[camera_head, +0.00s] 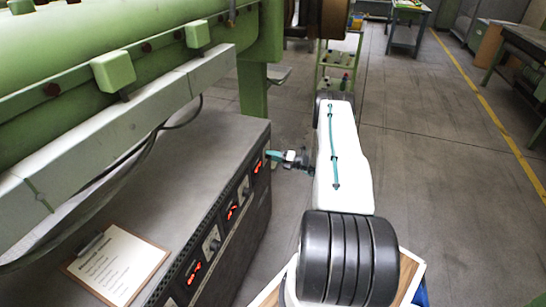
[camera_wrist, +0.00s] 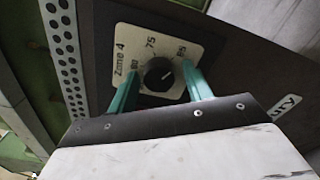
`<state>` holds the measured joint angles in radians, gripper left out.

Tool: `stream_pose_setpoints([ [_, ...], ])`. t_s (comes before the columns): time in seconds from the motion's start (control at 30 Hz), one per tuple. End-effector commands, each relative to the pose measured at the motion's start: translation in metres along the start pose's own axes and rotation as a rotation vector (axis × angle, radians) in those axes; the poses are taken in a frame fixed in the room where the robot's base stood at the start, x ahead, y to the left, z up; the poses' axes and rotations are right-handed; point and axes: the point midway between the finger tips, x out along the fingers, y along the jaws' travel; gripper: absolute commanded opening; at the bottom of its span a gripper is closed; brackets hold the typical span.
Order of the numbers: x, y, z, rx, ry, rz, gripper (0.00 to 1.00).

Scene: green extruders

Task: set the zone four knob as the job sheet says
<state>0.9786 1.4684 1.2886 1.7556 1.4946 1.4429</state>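The zone four knob (camera_wrist: 158,75) is round and black, on a pale plate (camera_wrist: 125,43) marked "Zone 4" with a few numbers; 75 is the clearest. Its white pointer line slants toward the upper right, roughly toward the right-hand number. My gripper (camera_wrist: 164,82) has its teal fingers apart, one on each side of the knob, with gaps visible. In the head view my gripper (camera_head: 274,155) is at the far end of the control cabinet's front and hides the knob there. The job sheet (camera_head: 118,264) lies on a clipboard on the cabinet; its writing is too small to read.
The grey cabinet (camera_head: 190,165) carries other knobs (camera_head: 212,243) and glowing red displays (camera_head: 194,271) along its front. The green extruder (camera_head: 75,50) overhangs it. A green shelf cart (camera_head: 338,70) stands behind my arm.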

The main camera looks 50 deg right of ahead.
Motion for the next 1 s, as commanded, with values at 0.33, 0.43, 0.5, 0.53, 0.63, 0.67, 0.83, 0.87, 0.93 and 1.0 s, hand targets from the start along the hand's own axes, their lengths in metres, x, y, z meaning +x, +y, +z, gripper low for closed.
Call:
stream_pose_setpoints([
  [0.33,-0.003,0.001,0.001,-0.002,-0.002,0.001,0.56],
  [0.43,-0.013,0.000,0.002,-0.002,-0.003,0.000,0.56],
  [0.5,-0.026,0.000,0.002,-0.002,-0.003,-0.001,0.56],
  [0.53,-0.031,0.000,0.002,-0.001,-0.004,0.000,0.56],
  [0.63,-0.049,0.000,0.002,-0.001,-0.003,0.000,0.56],
  [0.67,-0.054,0.000,0.002,-0.001,-0.003,-0.001,0.56],
  [0.83,-0.073,0.000,0.001,-0.001,-0.002,0.000,0.56],
  [0.87,-0.075,0.000,0.001,-0.001,-0.002,0.000,0.56],
  [0.93,-0.078,0.000,0.001,-0.001,-0.001,0.000,0.56],
  [1.0,-0.079,0.000,0.001,-0.001,-0.001,0.001,0.56],
])
